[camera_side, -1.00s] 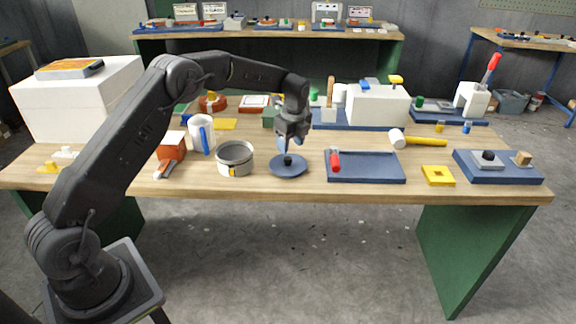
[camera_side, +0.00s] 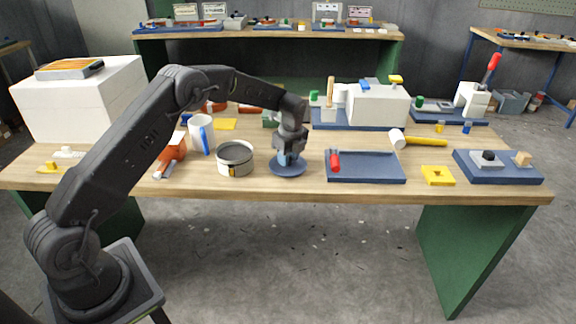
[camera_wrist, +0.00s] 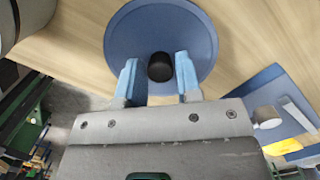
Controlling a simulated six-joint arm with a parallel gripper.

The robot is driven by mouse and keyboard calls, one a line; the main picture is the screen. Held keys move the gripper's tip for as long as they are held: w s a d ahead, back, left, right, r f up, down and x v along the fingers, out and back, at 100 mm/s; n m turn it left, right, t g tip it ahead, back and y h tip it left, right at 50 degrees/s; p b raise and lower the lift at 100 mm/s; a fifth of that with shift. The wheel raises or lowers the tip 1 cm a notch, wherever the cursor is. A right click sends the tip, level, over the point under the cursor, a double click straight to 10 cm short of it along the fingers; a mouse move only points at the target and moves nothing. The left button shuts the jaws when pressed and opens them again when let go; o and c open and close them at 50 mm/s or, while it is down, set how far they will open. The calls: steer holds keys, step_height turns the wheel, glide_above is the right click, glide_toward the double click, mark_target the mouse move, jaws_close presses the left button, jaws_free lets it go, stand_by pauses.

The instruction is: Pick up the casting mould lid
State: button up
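The casting mould lid (camera_side: 288,171) is a round blue disc lying flat on the wooden table, right of the metal pot. In the wrist view the lid (camera_wrist: 205,25) shows a black knob (camera_wrist: 160,67) at its centre. My gripper (camera_side: 288,160) is low over the lid. In the wrist view my gripper (camera_wrist: 160,75) has its two blue fingers apart, one on each side of the knob, with gaps between fingers and knob. The knob is hidden behind the fingers in the side view.
The round metal pot (camera_side: 235,160) stands just left of the lid. A blue tray (camera_side: 370,168) with a red-handled tool (camera_side: 334,161) lies to the right. The table's front edge is close.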

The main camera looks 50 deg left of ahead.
steer(key=c, duration=0.5)
jaws_close()
steer(key=shift+r, duration=0.1)
steer(key=shift+r, duration=0.55)
steer(key=r, duration=0.2)
steer(key=a+r, duration=0.1)
steer(key=shift+s+a+r, duration=0.1)
steer(key=shift+s+r, duration=0.25)
steer(key=s+a+r, duration=0.4)
steer(key=a, duration=0.1)
steer(key=s+a+r, duration=0.1)
steer(key=s+a, duration=0.1)
steer(key=shift+s+a+r, duration=0.2)
steer(key=shift+s+r, duration=0.05)
steer(key=shift+r, duration=0.15)
steer(key=shift+s+a+r+n, duration=0.15)
steer(key=shift+s+a+n, duration=0.05)
steer(key=shift+s+n, duration=0.1)
steer(key=shift+s+a+r+n+g, duration=0.25)
steer(key=shift+s+n, duration=0.4)
steer(key=shift+n, duration=0.8)
steer(key=shift+s+a+r+n+g, duration=0.1)
steer(key=shift+s+a+r+n, duration=0.3)
steer(key=shift+n, duration=1)
steer(key=shift+s+a+r+n+g, duration=0.15)
steer(key=shift+s+a+n, duration=0.2)
steer(key=shift+s+n, duration=0.8)
